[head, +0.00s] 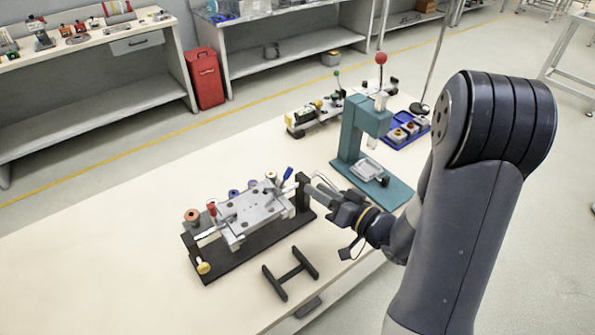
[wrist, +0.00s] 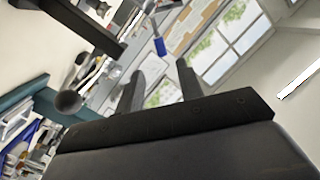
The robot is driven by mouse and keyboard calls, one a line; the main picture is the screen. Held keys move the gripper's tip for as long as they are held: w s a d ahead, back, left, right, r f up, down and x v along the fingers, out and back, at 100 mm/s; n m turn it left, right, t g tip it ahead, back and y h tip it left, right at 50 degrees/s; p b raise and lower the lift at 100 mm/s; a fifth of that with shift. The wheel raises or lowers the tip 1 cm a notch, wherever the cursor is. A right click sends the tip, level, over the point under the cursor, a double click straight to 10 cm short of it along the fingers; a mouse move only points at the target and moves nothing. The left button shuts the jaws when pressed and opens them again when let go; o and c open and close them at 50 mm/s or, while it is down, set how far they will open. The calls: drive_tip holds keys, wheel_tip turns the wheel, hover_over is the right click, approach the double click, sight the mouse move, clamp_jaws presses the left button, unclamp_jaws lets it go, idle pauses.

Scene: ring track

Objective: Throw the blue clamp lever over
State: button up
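The blue clamp lever (head: 287,173) stands tilted up at the right end of the grey fixture plate (head: 250,208), on a dark base. In the wrist view its blue grip (wrist: 160,46) shows just beyond and between my fingertips, with a metal shank above it in the picture. My gripper (wrist: 159,68) is open, with two dark fingers apart and nothing between them. In the head view my gripper (head: 312,188) is at the fixture's right end, just right of and below the lever. I cannot tell the exact gap to the lever.
A dark upright post (head: 302,190) stands close by my gripper. A red-knobbed lever (head: 212,208) is at the fixture's left. A teal press (head: 363,130) stands behind my wrist. A black H-shaped stand (head: 290,273) lies in front. The table's left side is clear.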

sight(288, 173)
drive_tip(key=shift+n+g+y, duration=0.3)
drive_tip(key=shift+y, duration=0.4)
drive_tip(key=x, duration=0.3)
drive_tip(key=p+x, duration=0.1)
drive_tip(key=x, duration=0.2)
drive_tip(key=p+x, duration=0.1)
drive_tip(key=x, duration=0.3)
drive_tip(key=shift+w+f, duration=0.2)
drive_tip(key=shift+f, duration=0.1)
drive_tip(key=shift+c, duration=0.5)
clamp_jaws()
